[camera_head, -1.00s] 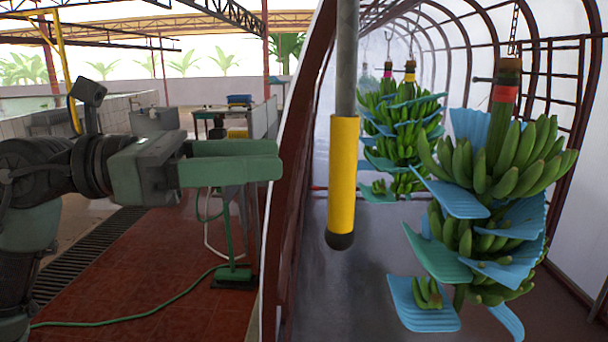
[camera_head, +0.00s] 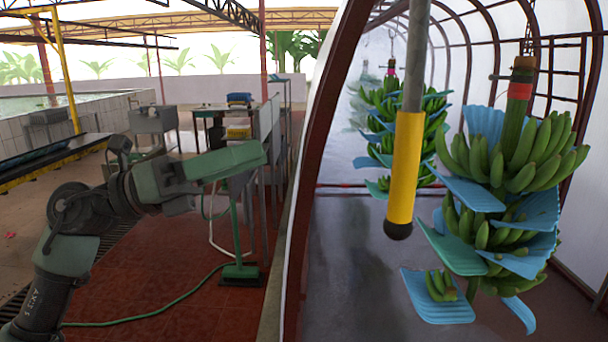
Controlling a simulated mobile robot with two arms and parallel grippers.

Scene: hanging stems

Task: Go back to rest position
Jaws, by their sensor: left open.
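My left gripper (camera_head: 262,156) is at the left of the head view, at the end of my dark, green-cased arm. It is open and nothing shows in it. It is in the air over the red floor, apart from the bananas. A stem of green bananas (camera_head: 522,160) with blue sheets between its hands hangs at the right. Its stalk top has a red band. Another stem (camera_head: 400,125) hangs farther back, partly hidden by a yellow-sleeved pole. My right gripper is not in view.
The yellow-sleeved pole (camera_head: 405,170) hangs between my left gripper and the bananas. A dark red frame (camera_head: 318,150) edges the tunnel. A green broom (camera_head: 239,268) stands behind the gripper. Tables and a sink (camera_head: 153,119) stand farther back. The red floor is mostly clear.

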